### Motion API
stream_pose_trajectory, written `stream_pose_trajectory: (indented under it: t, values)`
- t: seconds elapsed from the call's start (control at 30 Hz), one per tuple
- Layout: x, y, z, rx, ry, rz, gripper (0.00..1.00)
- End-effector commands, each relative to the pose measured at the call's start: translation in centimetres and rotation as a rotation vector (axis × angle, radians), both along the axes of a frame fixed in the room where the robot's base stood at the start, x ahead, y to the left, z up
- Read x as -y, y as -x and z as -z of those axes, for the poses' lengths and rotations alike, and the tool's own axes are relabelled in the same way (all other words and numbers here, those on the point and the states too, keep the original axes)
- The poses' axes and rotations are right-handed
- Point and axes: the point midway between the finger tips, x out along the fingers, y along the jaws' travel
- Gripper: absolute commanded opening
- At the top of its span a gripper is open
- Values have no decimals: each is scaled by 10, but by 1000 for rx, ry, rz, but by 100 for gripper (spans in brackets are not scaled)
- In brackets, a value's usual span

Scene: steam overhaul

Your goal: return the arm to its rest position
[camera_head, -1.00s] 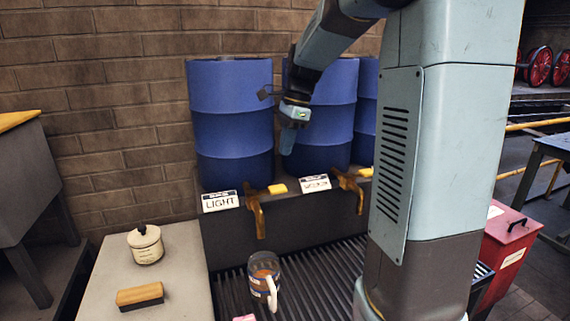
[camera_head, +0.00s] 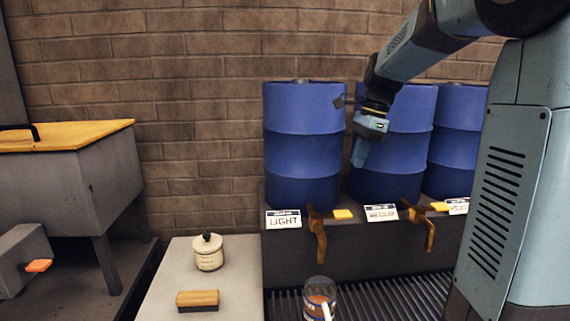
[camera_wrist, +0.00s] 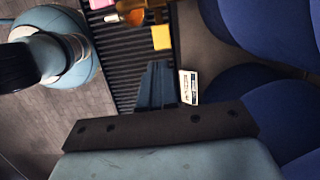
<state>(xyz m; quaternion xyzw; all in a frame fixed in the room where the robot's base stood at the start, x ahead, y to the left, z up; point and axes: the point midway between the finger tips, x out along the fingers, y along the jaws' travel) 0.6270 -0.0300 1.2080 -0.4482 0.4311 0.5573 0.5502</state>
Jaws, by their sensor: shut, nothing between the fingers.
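My gripper (camera_head: 360,158) hangs fingers-down in front of the middle blue drum (camera_head: 411,108) in the head view, above the taps and labels. In the wrist view my gripper (camera_wrist: 157,72) shows as a dark, narrow pair of fingers pressed together with nothing between them. My arm reaches down to it from the upper right. The fingers are clear of the drums' labels and taps below.
A drum (camera_head: 304,140) labelled LIGHT stands left, another (camera_head: 460,140) right. Brass taps (camera_head: 318,235) jut over a slatted grate (camera_head: 385,300) holding a glass mug (camera_head: 319,298). A lidded pot (camera_head: 208,252) and a wood-backed brush (camera_head: 198,300) stand on a grey bench (camera_head: 165,285).

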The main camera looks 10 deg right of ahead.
Motion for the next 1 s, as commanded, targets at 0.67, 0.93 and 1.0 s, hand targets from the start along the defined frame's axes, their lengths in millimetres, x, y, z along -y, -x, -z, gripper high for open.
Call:
stream_pose_trajectory:
  t: [0.67, 0.93, 1.0]
  values:
    - [-21, 119, -9, 325, 193, -673, 0]
    - [-27, 166, 1, 434, 311, -969, 0]
    - [-27, 178, 5, 458, 347, -1045, 0]
